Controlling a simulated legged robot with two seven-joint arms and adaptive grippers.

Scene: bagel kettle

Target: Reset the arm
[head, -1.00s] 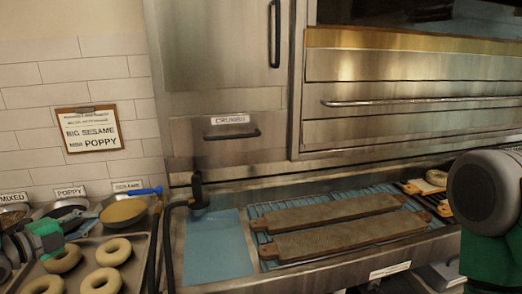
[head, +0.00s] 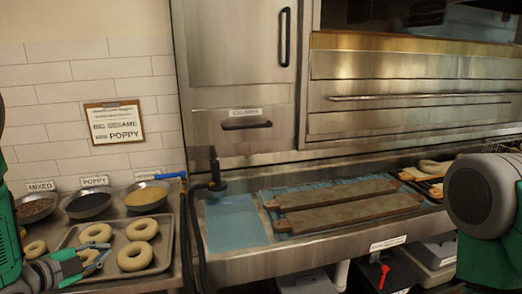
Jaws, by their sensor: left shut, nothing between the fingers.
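My left gripper (head: 96,262) is low at the left, over the near left part of the bagel tray (head: 172,256). Its fingers are shut with nothing held. Bagels lie on the tray: one (head: 135,257) is just right of the fingertips, others (head: 142,229) sit behind. Part of a bagel behind the fingers is hidden. My right arm (head: 485,210) comes in at the right edge; its gripper is not clearly seen.
Bowls of toppings (head: 146,197) stand behind the tray. Two long boards (head: 345,213) lie on a blue rack over the sink, right of a black hose fitting (head: 216,180). More bagels (head: 435,167) lie at the far right. A clipboard sign (head: 115,122) hangs on the wall.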

